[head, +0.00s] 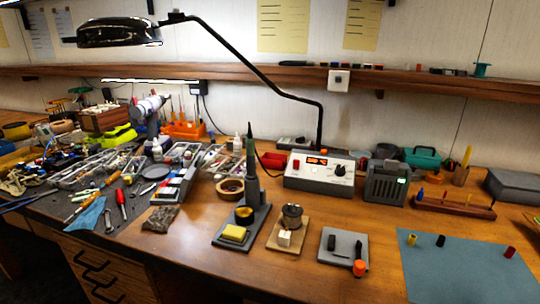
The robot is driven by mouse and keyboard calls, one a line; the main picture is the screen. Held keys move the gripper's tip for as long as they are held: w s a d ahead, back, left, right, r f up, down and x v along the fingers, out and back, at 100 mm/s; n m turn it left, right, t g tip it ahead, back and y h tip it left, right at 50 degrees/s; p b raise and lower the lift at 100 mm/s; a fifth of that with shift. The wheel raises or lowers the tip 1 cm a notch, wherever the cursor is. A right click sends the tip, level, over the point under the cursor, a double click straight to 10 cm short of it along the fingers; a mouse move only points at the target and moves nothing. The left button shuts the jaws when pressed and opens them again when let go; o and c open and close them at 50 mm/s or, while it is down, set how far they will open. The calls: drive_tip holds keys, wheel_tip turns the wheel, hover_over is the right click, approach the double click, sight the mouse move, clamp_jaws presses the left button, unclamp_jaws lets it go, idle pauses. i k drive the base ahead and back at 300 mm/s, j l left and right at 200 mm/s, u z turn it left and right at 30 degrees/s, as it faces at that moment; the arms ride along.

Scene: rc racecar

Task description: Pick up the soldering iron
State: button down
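The soldering iron (250,145) appears to stand upright in its holder near the middle of the bench, with a dark, partly greenish handle at the top. Its tip is hidden inside the holder. The holder (252,188) rises from a dark grey base that also carries a yellow sponge (234,233) and a small round cup with a yellowish filling (244,214). My gripper is not visible in the head view.
A white soldering station (318,172) with a red display stands behind and right of the holder. A lamp arm (262,62) arches above. A wooden block with a spool (291,215) sits close right. Tools clutter the left; a blue-grey mat (462,272) lies at right.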

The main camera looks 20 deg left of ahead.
sight(251, 174)
drive_tip(key=k+j+z, duration=0.15)
drive_tip(key=j+z, duration=0.25)
drive_tip(key=k+j+z, duration=0.2)
drive_tip(key=j+z, duration=0.15)
drive_tip(key=k+j+z, duration=0.25)
drive_tip(key=j+z, duration=0.15)
